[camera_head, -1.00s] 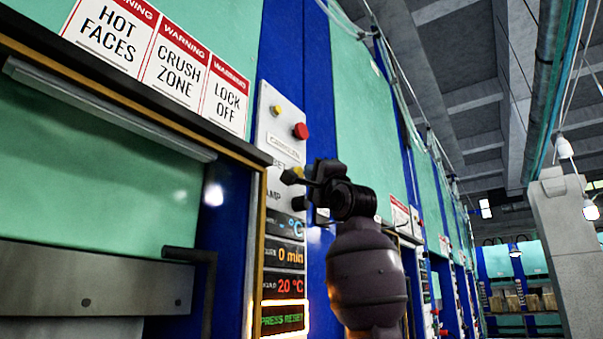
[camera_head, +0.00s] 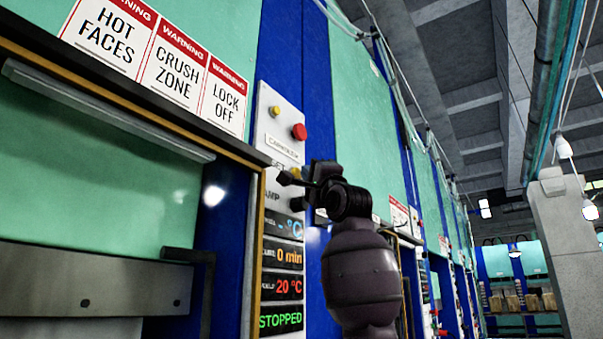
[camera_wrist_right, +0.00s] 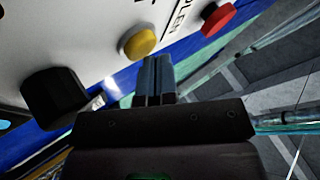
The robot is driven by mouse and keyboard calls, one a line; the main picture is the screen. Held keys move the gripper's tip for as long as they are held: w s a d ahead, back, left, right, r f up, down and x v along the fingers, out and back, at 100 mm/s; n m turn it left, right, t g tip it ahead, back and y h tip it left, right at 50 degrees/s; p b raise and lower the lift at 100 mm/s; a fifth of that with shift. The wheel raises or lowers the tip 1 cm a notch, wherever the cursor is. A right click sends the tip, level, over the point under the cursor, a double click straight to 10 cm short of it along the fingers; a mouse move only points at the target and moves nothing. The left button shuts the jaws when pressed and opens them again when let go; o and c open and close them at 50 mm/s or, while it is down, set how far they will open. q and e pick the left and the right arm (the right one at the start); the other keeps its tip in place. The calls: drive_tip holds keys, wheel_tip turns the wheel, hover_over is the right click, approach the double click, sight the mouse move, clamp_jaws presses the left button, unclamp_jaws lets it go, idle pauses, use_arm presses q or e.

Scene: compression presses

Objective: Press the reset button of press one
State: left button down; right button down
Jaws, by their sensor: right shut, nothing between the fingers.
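The press's white control panel (camera_head: 266,125) stands left of centre in the head view. A yellow button (camera_head: 297,170) sits beside a partly hidden label ending in "SET"; it also shows in the right wrist view (camera_wrist_right: 139,41). My right gripper (camera_head: 284,177) is in front of the panel, just below that button. In the wrist view its shut, empty fingers (camera_wrist_right: 155,62) end close to the yellow button; I cannot tell whether they touch it. The panel's bottom display (camera_head: 280,321) reads "STOPPED" in green. My left gripper is not in view.
A red button (camera_head: 299,131) and another yellow button (camera_head: 275,112) are higher on the panel. A black knob (camera_wrist_right: 55,97) is left of the fingers in the wrist view. The press opening (camera_head: 90,200) is at left. More presses line the right.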

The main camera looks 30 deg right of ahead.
drive_tip(key=shift+a+f, duration=0.1)
idle(0.7)
drive_tip(key=shift+s+d+b, duration=0.25)
drive_tip(key=shift+s+b, duration=0.3)
drive_tip(key=shift+b, duration=0.1)
drive_tip(key=s, duration=0.1)
drive_tip(key=s+d+b, duration=0.1)
drive_tip(key=s, duration=0.1)
drive_tip(key=s+d+b, duration=0.1)
drive_tip(key=shift+s, duration=0.35)
drive_tip(key=shift+f, duration=0.1)
idle(1.0)
